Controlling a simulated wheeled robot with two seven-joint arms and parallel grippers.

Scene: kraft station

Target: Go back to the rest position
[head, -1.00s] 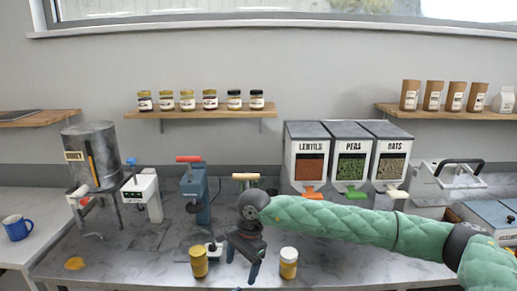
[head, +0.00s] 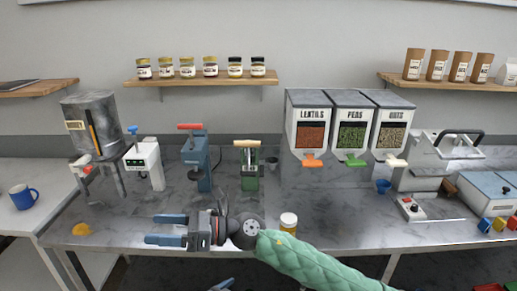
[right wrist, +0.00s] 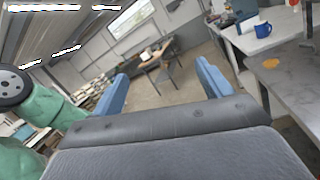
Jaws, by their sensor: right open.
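My right gripper (head: 160,229) is open and empty. It reaches in from the lower right on a green padded arm and points left over the front of the marble counter (head: 120,215). In the right wrist view its two blue fingers (right wrist: 162,90) stand wide apart with nothing between them. A small blue tip at the bottom edge of the head view (head: 222,285) looks like part of my left gripper; its jaws cannot be made out. A jar with a yellow label (head: 288,222) stands on the counter just behind my right forearm.
Dispensers of lentils, peas and oats (head: 352,125) stand at the back. A honey tank (head: 92,125), a blue press (head: 195,160) and a green press (head: 249,168) stand left of them. A blue mug (head: 22,197) is on the left table.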

